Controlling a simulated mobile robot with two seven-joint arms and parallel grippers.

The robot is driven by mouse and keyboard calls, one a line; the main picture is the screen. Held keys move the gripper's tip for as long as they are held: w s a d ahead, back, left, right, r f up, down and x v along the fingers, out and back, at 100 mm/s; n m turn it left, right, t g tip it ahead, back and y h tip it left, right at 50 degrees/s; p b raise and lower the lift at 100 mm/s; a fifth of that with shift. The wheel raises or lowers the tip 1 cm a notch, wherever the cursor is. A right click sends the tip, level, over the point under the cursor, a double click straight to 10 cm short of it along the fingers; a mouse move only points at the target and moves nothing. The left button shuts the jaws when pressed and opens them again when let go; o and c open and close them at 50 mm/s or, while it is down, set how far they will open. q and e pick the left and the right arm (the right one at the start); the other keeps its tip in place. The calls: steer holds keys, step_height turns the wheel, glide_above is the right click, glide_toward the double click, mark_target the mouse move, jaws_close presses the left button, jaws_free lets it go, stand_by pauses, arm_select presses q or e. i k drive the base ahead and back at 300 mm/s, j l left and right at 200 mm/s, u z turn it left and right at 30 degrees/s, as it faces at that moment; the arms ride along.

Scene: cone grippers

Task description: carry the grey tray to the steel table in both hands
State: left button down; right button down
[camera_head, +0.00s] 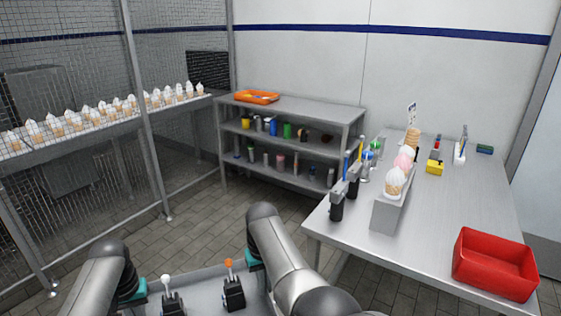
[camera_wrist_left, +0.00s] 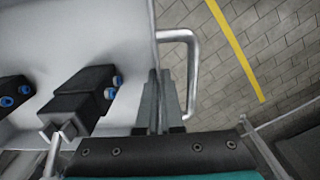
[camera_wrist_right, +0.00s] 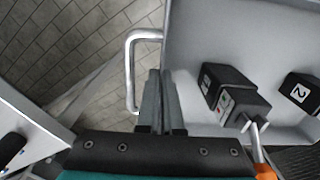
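The grey tray (camera_head: 206,281) is at the bottom of the head view between my arms, with two black lever devices in it: one with a white knob (camera_head: 167,279), one with an orange knob (camera_head: 229,264). My left gripper (camera_wrist_left: 158,100) is shut on the tray's side rim beside its metal handle (camera_wrist_left: 193,72). My right gripper (camera_wrist_right: 160,100) is shut on the opposite rim beside the other handle (camera_wrist_right: 129,75). In the head view the fingertips are hidden. A steel-looking table (camera_head: 460,210) stands to the right, apart from the tray.
The table carries a red bin (camera_head: 495,264), an ice-cream cone stand (camera_head: 390,211), and small tools. A grey shelf unit (camera_head: 290,105) with an orange tray (camera_head: 257,97) stands at the back. A mesh fence (camera_head: 150,110) is left. Tiled floor (camera_head: 190,225) is clear ahead.

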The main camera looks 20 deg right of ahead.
mark_target(463, 213)
steer(key=z, duration=1.7)
